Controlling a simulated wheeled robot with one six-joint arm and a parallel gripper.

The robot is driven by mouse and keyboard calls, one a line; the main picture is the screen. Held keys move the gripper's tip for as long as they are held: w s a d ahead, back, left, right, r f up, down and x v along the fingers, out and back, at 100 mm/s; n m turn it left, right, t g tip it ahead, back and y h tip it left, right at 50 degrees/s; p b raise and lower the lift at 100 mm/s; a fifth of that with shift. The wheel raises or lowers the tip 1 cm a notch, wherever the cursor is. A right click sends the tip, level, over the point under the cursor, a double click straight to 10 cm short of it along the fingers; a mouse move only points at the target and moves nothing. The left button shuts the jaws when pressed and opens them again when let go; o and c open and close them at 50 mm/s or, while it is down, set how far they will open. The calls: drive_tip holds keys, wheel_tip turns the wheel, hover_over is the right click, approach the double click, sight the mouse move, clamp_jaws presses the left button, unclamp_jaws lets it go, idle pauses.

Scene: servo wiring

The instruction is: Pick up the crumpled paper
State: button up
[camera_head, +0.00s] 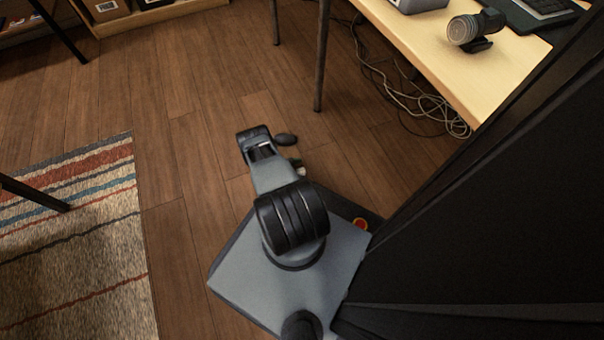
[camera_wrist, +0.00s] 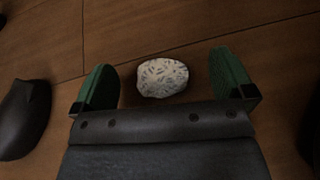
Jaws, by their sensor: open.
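The crumpled paper (camera_wrist: 162,77) is a whitish lump with dark print-like marks, lying on the wooden floor in the wrist view. My gripper (camera_wrist: 165,72) is open, with one green finger on each side of the paper. Gaps show between the paper and both fingers, so nothing is held. In the head view my gripper (camera_head: 296,161) is low over the floor and mostly hidden behind my arm. A small pale patch beside it may be the paper, but it is too small to tell.
A desk (camera_head: 437,62) stands at the upper right, with loose cables (camera_head: 425,103) on the floor beneath it. A striped rug (camera_head: 90,240) lies at the left. A shelf (camera_head: 140,17) stands at the back. The wooden floor (camera_head: 190,100) between them is clear.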

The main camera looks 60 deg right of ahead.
drive_tip(key=shift+s+d+f, duration=0.2)
drive_tip(key=shift+s+d, duration=0.15)
drive_tip(key=shift+c, duration=0.3)
drive_tip(key=c, duration=0.9)
